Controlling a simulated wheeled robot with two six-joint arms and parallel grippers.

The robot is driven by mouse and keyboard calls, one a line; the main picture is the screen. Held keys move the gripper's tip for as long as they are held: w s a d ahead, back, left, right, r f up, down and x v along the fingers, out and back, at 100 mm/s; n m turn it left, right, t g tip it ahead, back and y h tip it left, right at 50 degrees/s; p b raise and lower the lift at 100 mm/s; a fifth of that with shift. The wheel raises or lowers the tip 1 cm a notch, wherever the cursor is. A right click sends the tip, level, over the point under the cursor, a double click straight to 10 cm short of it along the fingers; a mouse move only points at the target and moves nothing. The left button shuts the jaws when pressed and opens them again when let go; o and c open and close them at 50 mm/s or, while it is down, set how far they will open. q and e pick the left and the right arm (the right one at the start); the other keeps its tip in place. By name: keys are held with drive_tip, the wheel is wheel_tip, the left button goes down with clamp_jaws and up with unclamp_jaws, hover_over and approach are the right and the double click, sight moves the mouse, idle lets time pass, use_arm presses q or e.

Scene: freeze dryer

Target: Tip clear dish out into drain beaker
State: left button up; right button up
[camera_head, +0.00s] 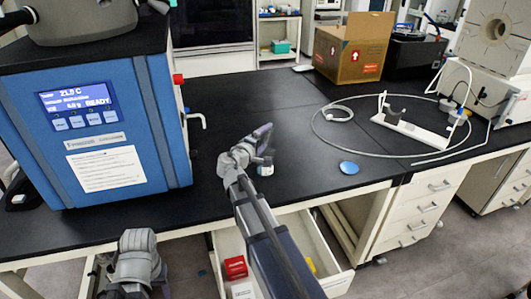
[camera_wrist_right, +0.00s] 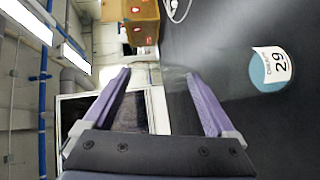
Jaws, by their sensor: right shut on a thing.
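My right gripper (camera_head: 267,143) is above the black bench, right of the blue machine, with its purple fingers apart around something. In the right wrist view, a faint clear patch, seemingly the clear dish (camera_wrist_right: 176,76), shows between the fingertips (camera_wrist_right: 158,82); its outline and contents are hard to make out. No drain beaker can be identified with certainty. A small jar (camera_head: 265,168) with a white label stands just below the right gripper. My left gripper's fingers are not visible.
The blue freeze dryer (camera_head: 100,140) fills the left. A flat blue disc (camera_head: 349,168) lies on the bench (camera_head: 300,185). A white stand (camera_head: 418,130) and looped tube are at right, a cardboard box (camera_head: 350,50) behind. An open drawer (camera_head: 325,262) is below the bench.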

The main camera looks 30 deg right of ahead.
drive_tip(key=shift+w+a+n+h+b, duration=0.15)
drive_tip(key=shift+w+n+b, duration=0.1)
drive_tip(key=shift+n, duration=0.25)
drive_tip(key=shift+w+a+n+h+b, duration=0.1)
drive_tip(key=shift+a+n+h+b, duration=0.1)
drive_tip(key=shift+n, duration=0.3)
idle(2.2)
drive_tip(key=shift+s+d+r+m+y+p, duration=0.25)
drive_tip(key=shift+s+d+m+y+p, duration=0.3)
drive_tip(key=shift+m, duration=0.45)
drive_tip(key=shift+f+m, duration=0.25)
drive_tip(key=shift+m, duration=0.35)
drive_tip(key=shift+f, duration=0.15)
drive_tip(key=shift+s+d+f+m+t+y, duration=0.1)
drive_tip(key=shift+s+d+m+t+y, duration=0.25)
drive_tip(key=shift+m+y, duration=0.4)
drive_tip(key=shift+s+d+f+m+t+y, duration=0.15)
drive_tip(key=shift+s+f+m+t, duration=0.1)
drive_tip(key=shift+m, duration=0.35)
drive_tip(key=shift+s+d+f+m+t+y, duration=0.1)
drive_tip(key=shift+f+m, duration=0.1)
drive_tip(key=shift+m, duration=0.35)
drive_tip(key=s+d+f+m+t+y+b, duration=0.2)
drive_tip(key=s+d+f+m+b, duration=0.2)
drive_tip(key=s+d+m+b, duration=0.1)
drive_tip(key=shift+s+d+f+m+t, duration=0.2)
drive_tip(key=shift+s+m+t, duration=0.25)
drive_tip(key=shift+m, duration=0.65)
drive_tip(key=shift+r, duration=0.15)
